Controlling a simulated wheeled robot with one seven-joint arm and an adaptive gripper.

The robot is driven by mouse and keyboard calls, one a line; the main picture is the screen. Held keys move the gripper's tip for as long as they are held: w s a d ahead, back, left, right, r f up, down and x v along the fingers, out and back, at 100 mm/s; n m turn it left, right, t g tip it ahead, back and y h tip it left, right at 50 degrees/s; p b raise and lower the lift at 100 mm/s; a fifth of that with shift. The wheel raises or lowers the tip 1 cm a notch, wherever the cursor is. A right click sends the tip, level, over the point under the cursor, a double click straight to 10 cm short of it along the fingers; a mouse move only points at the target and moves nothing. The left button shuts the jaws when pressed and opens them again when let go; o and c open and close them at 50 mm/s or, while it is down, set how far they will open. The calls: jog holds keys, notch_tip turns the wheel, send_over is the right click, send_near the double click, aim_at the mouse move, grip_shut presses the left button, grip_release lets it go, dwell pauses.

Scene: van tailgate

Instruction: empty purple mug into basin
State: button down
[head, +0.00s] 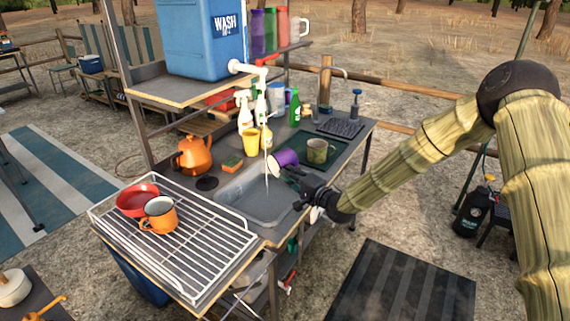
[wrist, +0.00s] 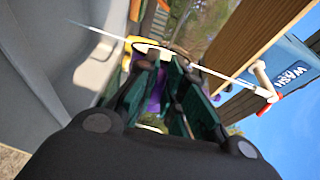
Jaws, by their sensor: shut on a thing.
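The purple mug (head: 286,157) is tipped on its side in the head view, its pale mouth facing left at the basin's right end. My gripper (head: 296,174) is shut on it from the front right. In the wrist view, purple (wrist: 157,92) shows between the fingers of my gripper (wrist: 165,75), beyond them a pale rim. The grey basin (head: 240,202) is sunk in the counter; its grey wall also fills the left of the wrist view (wrist: 45,75). A thin pale stream hangs from the tap above the basin, close to the mug's mouth. The mug's contents are hidden.
An olive mug (head: 320,151) stands on a green tray (head: 336,143) just right of the purple mug. A yellow cup (head: 252,141), a sponge (head: 232,161) and an orange kettle (head: 195,156) stand behind the basin. A wire rack (head: 205,255) holds a red bowl (head: 137,200) and orange mug (head: 159,216).

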jog(key=m, duration=0.2)
jog(key=r+m, duration=0.1)
jog(key=m, duration=0.2)
jog(key=shift+r, duration=0.1)
jog(key=m, duration=0.2)
jog(key=r+m, duration=0.1)
jog(key=m, duration=0.1)
jog(key=shift+m+t+y, duration=0.3)
notch_tip(320, 180, up, 2)
jog(key=m+t+p, duration=0.1)
jog(key=m, duration=0.8)
jog(key=shift+r+m, duration=0.1)
jog(key=shift+m, duration=0.2)
